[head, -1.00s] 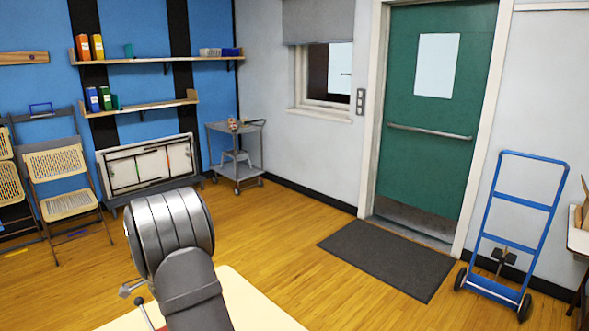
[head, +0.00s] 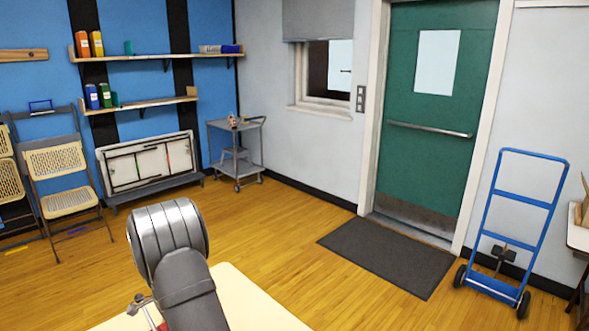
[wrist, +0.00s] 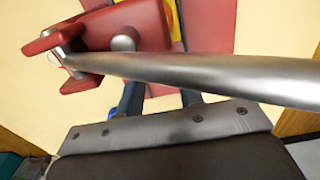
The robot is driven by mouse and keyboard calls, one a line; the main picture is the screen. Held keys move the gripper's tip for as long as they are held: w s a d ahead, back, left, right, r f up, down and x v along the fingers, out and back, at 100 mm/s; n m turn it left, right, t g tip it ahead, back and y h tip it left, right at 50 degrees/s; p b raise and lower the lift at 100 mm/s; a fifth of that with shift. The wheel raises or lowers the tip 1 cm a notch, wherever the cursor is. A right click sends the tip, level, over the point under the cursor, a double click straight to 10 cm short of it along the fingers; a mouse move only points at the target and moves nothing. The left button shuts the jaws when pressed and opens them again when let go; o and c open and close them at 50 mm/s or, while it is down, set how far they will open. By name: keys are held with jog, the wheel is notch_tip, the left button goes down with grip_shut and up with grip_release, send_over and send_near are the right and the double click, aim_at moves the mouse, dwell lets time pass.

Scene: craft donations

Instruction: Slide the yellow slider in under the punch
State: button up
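In the wrist view a red metal punch (wrist: 125,25) lies at the upper left, with a silver rounded part on it. A long silver bar (wrist: 215,75) crosses the picture from the punch to the right edge. A narrow yellow piece (wrist: 178,12), apparently the slider, shows at the top between red surfaces; most of it is out of frame. I cannot tell how far it sits under the punch. In the head view my arm hides most of the worksite.
The pale tabletop (head: 255,305) is bare to the right of my arm in the head view. A small silver and red part (head: 140,303) shows just left of my arm. The blue hand truck (head: 520,205), grey cart (head: 237,155) and dark doormat (head: 385,258) stand well away.

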grip_shut()
jog(key=shift+a, duration=0.1)
jog(key=shift+s+a, duration=0.25)
jog(key=shift+s, duration=0.05)
grip_release()
jog(key=shift+r, duration=0.1)
